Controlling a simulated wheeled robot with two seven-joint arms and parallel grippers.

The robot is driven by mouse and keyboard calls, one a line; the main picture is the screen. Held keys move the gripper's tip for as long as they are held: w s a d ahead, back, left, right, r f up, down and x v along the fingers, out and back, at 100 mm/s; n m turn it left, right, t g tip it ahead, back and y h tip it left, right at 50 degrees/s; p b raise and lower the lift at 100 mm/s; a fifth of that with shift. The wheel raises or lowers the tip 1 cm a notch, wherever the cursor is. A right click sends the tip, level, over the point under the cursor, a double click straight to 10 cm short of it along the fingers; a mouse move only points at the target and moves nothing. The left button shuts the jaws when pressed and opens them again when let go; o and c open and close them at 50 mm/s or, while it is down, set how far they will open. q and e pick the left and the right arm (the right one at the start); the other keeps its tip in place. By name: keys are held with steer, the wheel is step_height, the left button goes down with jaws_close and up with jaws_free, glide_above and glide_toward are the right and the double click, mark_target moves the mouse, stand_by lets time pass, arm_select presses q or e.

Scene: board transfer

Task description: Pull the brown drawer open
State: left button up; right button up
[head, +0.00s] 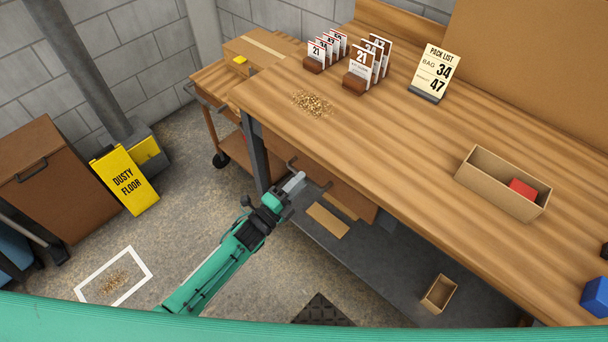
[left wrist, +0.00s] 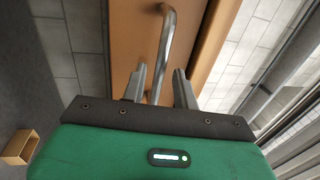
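The brown drawer (head: 352,198) sits under the front edge of the wooden workbench. Its metal bar handle (head: 292,163) shows partly behind my left gripper, and the handle also shows in the left wrist view (left wrist: 165,50). My left gripper (head: 297,183) is at the handle. In the left wrist view its two fingers (left wrist: 159,88) stand apart, with the bar between them and a visible gap on the right finger's side. The drawer's inside is not visible. My right gripper is not in view.
A small open box (head: 439,293) is on the dark lower shelf. A yellow floor sign (head: 126,180) stands left, with open floor between.

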arm_select(q)
steer(key=shift+x, duration=1.25)
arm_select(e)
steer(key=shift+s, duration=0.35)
arm_select(q)
jaws_close()
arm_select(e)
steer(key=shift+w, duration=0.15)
arm_select(q)
steer(key=shift+s+a, duration=0.1)
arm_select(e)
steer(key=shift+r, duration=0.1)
